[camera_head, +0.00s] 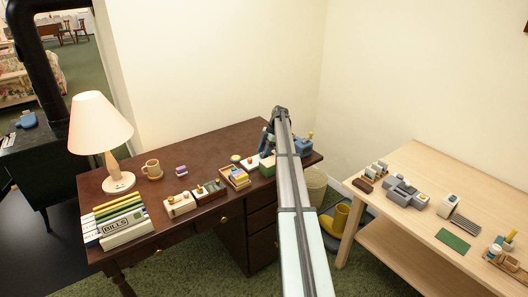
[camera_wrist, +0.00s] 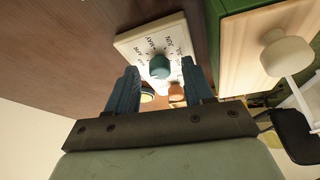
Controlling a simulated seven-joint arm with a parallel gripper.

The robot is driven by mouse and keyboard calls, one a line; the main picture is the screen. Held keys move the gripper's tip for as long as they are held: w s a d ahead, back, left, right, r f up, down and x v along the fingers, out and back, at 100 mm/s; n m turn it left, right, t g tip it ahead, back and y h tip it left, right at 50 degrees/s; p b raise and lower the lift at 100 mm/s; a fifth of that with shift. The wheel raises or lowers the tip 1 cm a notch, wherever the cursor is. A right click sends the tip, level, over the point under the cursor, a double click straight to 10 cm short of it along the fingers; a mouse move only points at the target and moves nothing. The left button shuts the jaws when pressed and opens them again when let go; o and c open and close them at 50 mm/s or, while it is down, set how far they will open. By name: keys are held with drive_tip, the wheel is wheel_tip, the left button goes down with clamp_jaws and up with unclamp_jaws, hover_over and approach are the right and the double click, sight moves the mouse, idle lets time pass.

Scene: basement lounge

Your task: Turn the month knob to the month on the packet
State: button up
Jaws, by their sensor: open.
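In the wrist view a teal round knob (camera_wrist: 159,66) sits on a white square dial plate (camera_wrist: 131,43) with month names around it. MAY, JUN and what looks like APR can be read; others are blurred or hidden. I cannot tell which month the knob points to. My gripper (camera_wrist: 160,74) is open, its two blue fingers on either side of the knob, with gaps visible. Whether they touch it is unclear. In the head view my gripper is mostly hidden behind my arm, over the back right of the desk. I cannot identify the packet.
A green box with a pale wooden face (camera_wrist: 262,50) and a white knob (camera_wrist: 286,53) is close right of the dial. The brown desk (camera_head: 205,153) also holds a lamp (camera_head: 101,130), a mug (camera_head: 152,168) and books (camera_head: 118,215). A pale table (camera_head: 425,165) stands right.

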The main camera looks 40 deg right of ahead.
clamp_jaws()
idle(0.4)
